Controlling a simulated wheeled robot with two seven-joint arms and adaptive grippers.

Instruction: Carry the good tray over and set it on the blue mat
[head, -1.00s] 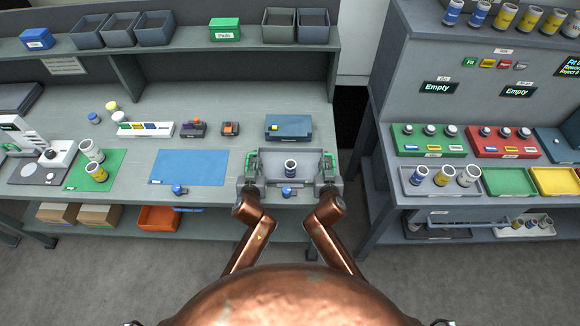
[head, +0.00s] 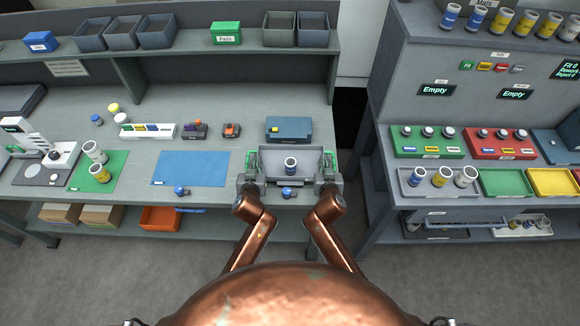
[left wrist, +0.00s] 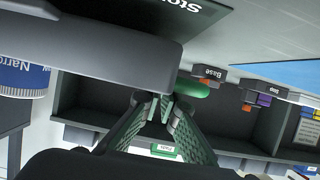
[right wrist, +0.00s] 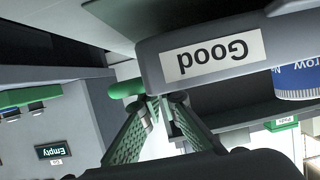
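The good tray (head: 268,180) is grey with green end handles and stands level in front of me. The right wrist view shows its "Good" label (right wrist: 212,58). One blue-banded white cylinder (head: 290,165) stands upright in it. My left gripper (head: 250,172) is shut on the tray's left handle (left wrist: 190,87). My right gripper (head: 330,172) is shut on its right handle (right wrist: 127,87). I cannot tell how far the tray is above the bench. The blue mat (head: 190,168) lies flat and bare on the bench, left of the tray.
A small blue-and-grey piece (head: 181,191) lies at the mat's front edge; another (head: 289,193) shows just in front of the tray. A blue-grey box (head: 288,129) stands behind the tray. A green mat (head: 112,160) with two cylinders is further left.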

